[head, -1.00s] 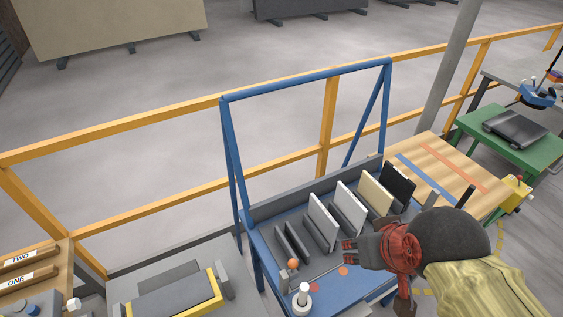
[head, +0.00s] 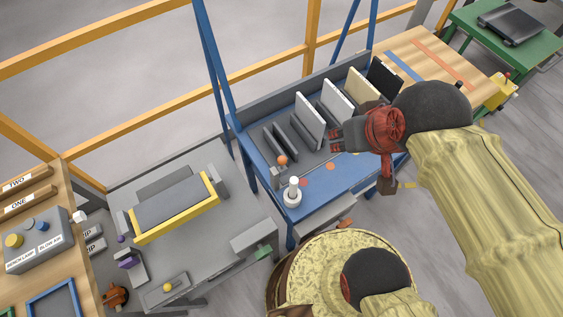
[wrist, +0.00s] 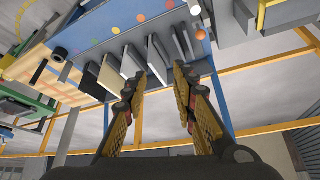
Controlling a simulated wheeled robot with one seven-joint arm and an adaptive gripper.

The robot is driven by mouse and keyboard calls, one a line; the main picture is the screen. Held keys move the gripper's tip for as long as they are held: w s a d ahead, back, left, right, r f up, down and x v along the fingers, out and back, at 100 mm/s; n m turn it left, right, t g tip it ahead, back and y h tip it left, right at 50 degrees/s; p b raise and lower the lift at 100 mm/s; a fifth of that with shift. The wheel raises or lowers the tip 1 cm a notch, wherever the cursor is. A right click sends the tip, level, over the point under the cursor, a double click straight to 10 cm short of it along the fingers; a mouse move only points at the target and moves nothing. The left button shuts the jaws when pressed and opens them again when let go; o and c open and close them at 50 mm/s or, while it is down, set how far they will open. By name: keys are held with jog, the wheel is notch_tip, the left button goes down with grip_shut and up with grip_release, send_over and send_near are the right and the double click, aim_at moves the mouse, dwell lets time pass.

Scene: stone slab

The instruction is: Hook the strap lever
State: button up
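I cannot tell for sure which part is the strap lever. An orange ball knob (head: 282,160) stands at the left end of the blue slab rack (head: 345,184), with a white knobbed post (head: 293,192) in front of it. Blue (head: 403,67) and orange (head: 446,60) bands cross the wooden table to the right. My gripper (head: 334,136) is over the rack's front, close to the upright slabs and right of the orange knob. In the wrist view my gripper (wrist: 160,72) has its two fingers apart with nothing between them. The sleeve and wrist hide part of the rack's right end.
Several upright slabs (head: 310,121) stand in the rack beside my gripper. A grey bench with a yellow-framed block (head: 178,222) is at left, beside a control box (head: 38,243). Blue posts (head: 213,65) and a yellow rail (head: 270,71) rise behind. A green table (head: 478,43) is far right.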

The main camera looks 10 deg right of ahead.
jog(key=shift+a+r, duration=0.1)
jog(key=shift+a, duration=0.4)
jog(key=shift+c, duration=1.2)
jog(key=a+f+n+g+p, duration=0.1)
jog(key=a+n, duration=0.1)
jog(key=a, duration=0.1)
jog(key=w+a+f+n+g+p, duration=0.1)
jog(key=a+f+p, duration=0.1)
jog(key=a, duration=0.2)
jog(key=w+a+f+n+g+p, duration=0.1)
jog(key=a+f+n+g, duration=0.1)
jog(key=a, duration=0.2)
jog(key=shift+w+f+n, duration=0.15)
jog(key=shift+f+n, duration=0.05)
jog(key=shift+n, duration=0.1)
grip_shut()
jog(key=w+a+f+n+h+p, duration=0.4)
jog(key=a+f+n, duration=0.5)
jog(key=a+n, duration=0.4)
jog(key=shift+w+f+n+g+h, duration=0.35)
jog(key=shift+w+n+h, duration=0.25)
jog(key=shift+w+n, duration=0.25)
